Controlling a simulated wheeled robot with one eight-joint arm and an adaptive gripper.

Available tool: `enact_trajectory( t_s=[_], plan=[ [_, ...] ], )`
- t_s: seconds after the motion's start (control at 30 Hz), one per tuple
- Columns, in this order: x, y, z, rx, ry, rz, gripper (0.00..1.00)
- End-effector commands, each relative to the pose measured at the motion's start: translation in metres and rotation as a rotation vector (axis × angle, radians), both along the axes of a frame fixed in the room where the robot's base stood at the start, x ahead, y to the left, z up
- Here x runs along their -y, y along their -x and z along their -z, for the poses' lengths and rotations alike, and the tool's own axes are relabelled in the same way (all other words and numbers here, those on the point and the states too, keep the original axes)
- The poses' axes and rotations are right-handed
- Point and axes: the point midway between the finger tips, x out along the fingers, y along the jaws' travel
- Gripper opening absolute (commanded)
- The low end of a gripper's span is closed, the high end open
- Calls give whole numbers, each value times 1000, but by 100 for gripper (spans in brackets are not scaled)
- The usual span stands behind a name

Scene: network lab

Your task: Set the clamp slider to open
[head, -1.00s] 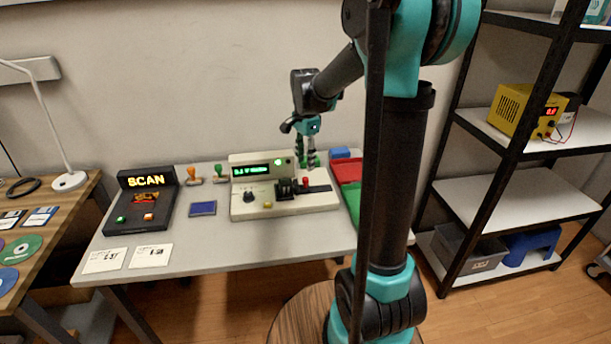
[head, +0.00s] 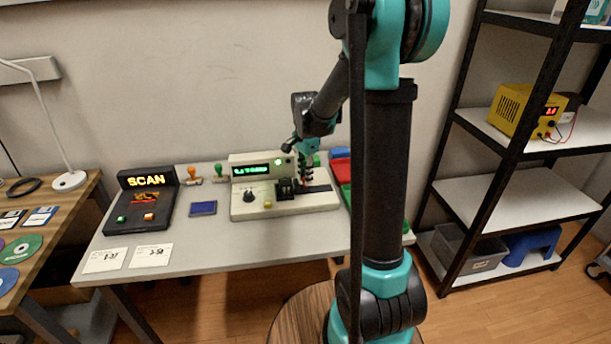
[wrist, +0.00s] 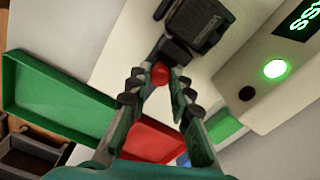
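The cream machine (head: 240,207) stands on the grey table, with a dark slider track (head: 318,189) on its top right. The slider's red knob is mostly hidden by my gripper (head: 305,179) in the head view. In the wrist view the red knob (wrist: 160,74) lies between the fingertips of my gripper (wrist: 157,78), by a black block (wrist: 197,22). The fingers are spread, with a small gap seeming to show beside the knob; contact cannot be made out. The slider's markings are not readable.
A green lamp (wrist: 275,69) glows on the machine beside its green-lettered display (head: 251,170). A green tray (wrist: 60,100) and a red tray (wrist: 150,142) lie close by. The SCAN device (head: 146,181), stamps and a blue pad (head: 203,208) stand left.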

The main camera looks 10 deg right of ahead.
Motion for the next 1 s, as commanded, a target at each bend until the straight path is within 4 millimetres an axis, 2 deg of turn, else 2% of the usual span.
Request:
enact_trajectory(
  t_s=[0.03, 0.13, 0.47, 0.73, 1.0],
  plan=[
    [0, 0, 0, 0, 0, 0, 11],
    [0, 0, 0, 0, 0, 0, 0],
    [1, 0, 0, 0, 0, 0, 0],
    [30, 0, 0, 0, 0, 2, 0],
    [33, 0, 0, 1, 4, 2, 0]
  ],
)
